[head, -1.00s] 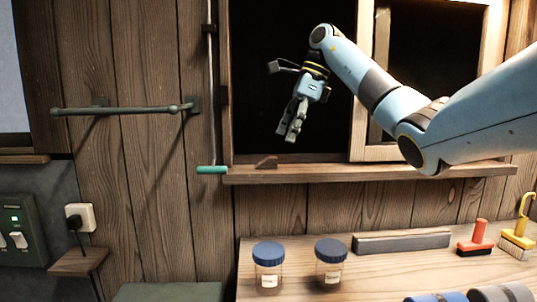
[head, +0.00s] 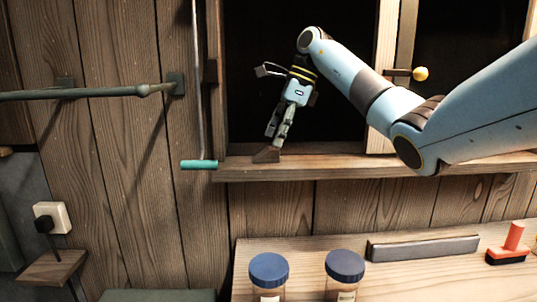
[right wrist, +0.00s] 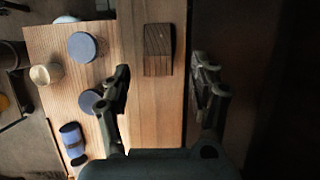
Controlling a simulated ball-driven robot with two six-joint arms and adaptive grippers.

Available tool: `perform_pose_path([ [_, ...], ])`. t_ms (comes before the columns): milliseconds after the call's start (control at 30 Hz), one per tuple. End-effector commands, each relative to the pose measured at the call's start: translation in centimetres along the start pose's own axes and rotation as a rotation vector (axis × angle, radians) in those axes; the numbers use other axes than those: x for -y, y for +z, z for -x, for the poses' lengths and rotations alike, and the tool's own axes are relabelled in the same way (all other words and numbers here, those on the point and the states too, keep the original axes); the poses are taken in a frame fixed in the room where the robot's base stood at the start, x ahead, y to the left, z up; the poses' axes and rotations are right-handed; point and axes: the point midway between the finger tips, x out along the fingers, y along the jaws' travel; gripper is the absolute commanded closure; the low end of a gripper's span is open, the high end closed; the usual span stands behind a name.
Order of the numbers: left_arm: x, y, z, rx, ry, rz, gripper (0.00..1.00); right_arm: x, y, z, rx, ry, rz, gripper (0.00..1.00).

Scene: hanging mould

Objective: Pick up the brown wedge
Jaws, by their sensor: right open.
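The brown wedge (head: 266,155) sits on the wooden window sill (head: 330,170), near its left end in the head view. In the right wrist view the wedge (right wrist: 158,49) is a dark wooden block ahead of the fingers and roughly between their lines. My right gripper (head: 277,140) points down just above and beside the wedge. In the right wrist view its two fingers (right wrist: 161,82) are spread apart with nothing between them. I cannot tell whether a finger touches the wedge. My left gripper is not in view.
A teal-handled rod (head: 199,164) hangs left of the sill. Below, a bench (head: 420,275) holds two blue-lidded jars (head: 268,270), a grey bar (head: 425,248) and a red-handled tool (head: 510,245). The dark window opening (head: 250,60) lies behind the gripper.

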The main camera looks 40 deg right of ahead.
Motion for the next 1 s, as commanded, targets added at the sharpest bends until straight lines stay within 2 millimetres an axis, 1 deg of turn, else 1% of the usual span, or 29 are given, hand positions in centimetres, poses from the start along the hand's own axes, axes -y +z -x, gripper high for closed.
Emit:
perform_pose_path([
  [33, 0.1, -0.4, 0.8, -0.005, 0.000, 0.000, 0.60, -0.2, 0.4, -0.6, -0.001, 0.006, -0.001, 0.38],
  [100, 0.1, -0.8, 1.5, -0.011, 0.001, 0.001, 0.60, -0.2, 0.6, -1.7, -0.001, 0.006, -0.001, 0.38],
  [233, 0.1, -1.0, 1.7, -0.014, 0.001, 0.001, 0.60, -0.1, 0.5, -3.4, 0.000, 0.002, 0.000, 0.38],
  [333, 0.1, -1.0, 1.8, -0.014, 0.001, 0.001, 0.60, -0.1, 0.4, -3.9, -0.001, 0.001, -0.001, 0.38],
  [500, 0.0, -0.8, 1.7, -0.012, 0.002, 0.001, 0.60, -0.1, 0.4, -4.0, -0.001, 0.001, 0.000, 0.38],
  [567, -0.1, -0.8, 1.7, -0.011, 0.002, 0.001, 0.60, -0.1, 0.4, -4.0, 0.000, 0.001, 0.000, 0.45],
  [900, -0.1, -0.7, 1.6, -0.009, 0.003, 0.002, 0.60, -0.1, 0.4, -3.9, 0.000, 0.000, 0.000, 0.89],
  [1000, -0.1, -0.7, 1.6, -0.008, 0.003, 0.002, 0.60, -0.1, 0.4, -3.9, 0.000, 0.000, 0.000, 0.90],
])
